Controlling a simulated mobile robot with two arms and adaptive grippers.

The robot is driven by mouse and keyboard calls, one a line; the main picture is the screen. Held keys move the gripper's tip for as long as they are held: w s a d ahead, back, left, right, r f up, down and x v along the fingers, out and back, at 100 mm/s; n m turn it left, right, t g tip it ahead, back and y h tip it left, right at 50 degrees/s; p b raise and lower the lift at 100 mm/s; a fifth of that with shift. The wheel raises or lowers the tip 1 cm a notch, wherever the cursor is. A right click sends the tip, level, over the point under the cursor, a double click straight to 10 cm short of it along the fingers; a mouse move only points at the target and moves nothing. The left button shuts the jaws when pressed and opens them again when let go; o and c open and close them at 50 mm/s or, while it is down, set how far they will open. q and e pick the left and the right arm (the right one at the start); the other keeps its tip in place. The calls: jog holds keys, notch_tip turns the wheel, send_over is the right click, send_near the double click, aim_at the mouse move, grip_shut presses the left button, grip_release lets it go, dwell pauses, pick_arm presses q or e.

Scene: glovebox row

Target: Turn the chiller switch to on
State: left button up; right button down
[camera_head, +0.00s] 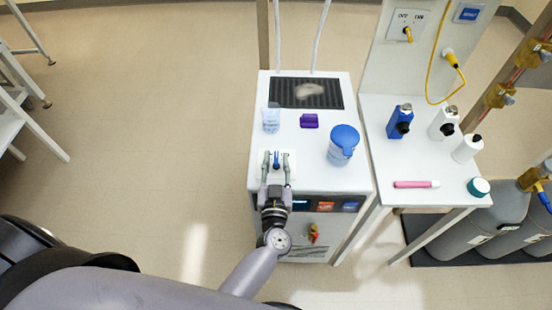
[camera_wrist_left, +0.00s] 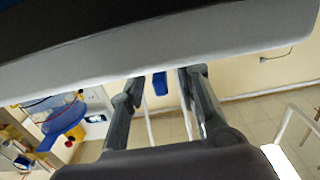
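The chiller (camera_head: 330,180) appears to be the white cabinet in the middle of the head view, with a dark front panel. A small blue switch lever (camera_head: 276,158) stands on a pale plate at the front left of its top. My left gripper (camera_head: 276,163) is at this lever, one finger on each side. In the left wrist view the blue lever (camera_wrist_left: 160,83) shows between the two open fingers, with a gap on at least the left side. Whether either finger touches it I cannot tell. The switch markings are too small to read. My right gripper is out of view.
On the cabinet top are a clear cup (camera_head: 271,118), a purple block (camera_head: 309,121) and a blue-lidded jug (camera_head: 343,143). A red and yellow valve (camera_head: 313,232) is on its front. A side table (camera_head: 375,125) with several bottles adjoins on the right.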

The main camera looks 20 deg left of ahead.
pick_arm(q)
jog(key=shift+s, duration=0.1)
jog(key=shift+c, duration=0.4)
grip_shut()
